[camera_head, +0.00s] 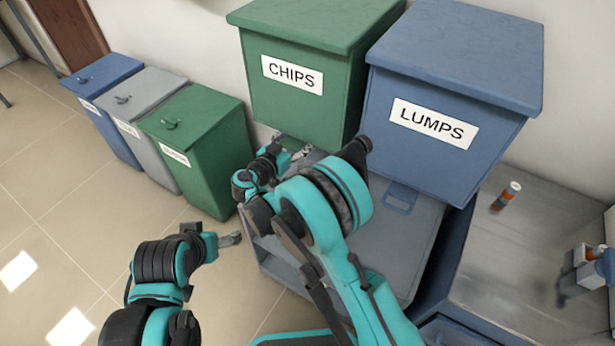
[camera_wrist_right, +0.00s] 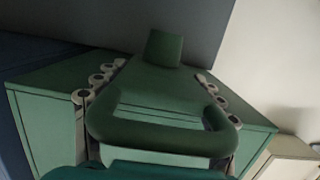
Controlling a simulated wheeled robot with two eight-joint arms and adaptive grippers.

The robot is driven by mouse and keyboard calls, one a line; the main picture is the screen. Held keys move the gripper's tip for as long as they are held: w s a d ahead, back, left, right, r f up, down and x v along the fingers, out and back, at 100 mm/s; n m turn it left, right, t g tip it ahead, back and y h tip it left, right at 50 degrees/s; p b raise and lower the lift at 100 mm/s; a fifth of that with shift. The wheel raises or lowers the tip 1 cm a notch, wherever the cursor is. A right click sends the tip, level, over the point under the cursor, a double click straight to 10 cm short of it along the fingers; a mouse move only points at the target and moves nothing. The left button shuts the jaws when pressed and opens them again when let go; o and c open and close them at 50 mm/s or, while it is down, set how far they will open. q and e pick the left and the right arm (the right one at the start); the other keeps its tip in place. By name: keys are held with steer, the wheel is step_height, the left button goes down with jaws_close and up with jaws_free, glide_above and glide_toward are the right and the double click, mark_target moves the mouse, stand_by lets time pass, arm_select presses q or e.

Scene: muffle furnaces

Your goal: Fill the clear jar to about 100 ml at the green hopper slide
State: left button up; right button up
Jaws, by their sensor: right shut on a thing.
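The green hopper (camera_head: 300,105), labelled CHIPS, stands against the wall. My right gripper (camera_head: 285,150) is at its lower front, partly hidden by its own arm. In the right wrist view, the right gripper's fingers (camera_wrist_right: 158,105) lie on either side of a green looped handle (camera_wrist_right: 150,137), which I take to be the hopper slide's, and are shut on it. My left gripper (camera_head: 230,240) hangs over the floor, away from the hopper; its jaw opening is too small to tell. I cannot make out the clear jar in either view.
The blue LUMPS hopper (camera_head: 445,85) stands right of the green one. A grey cabinet (camera_head: 415,235) is below them. Blue, grey and green lidded bins (camera_head: 205,155) stand at left. A small orange-banded bottle (camera_head: 507,196) is on the right worktop.

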steer(key=o, duration=1.3)
steer(key=shift+w+d, duration=0.1)
steer(key=shift+w, duration=0.05)
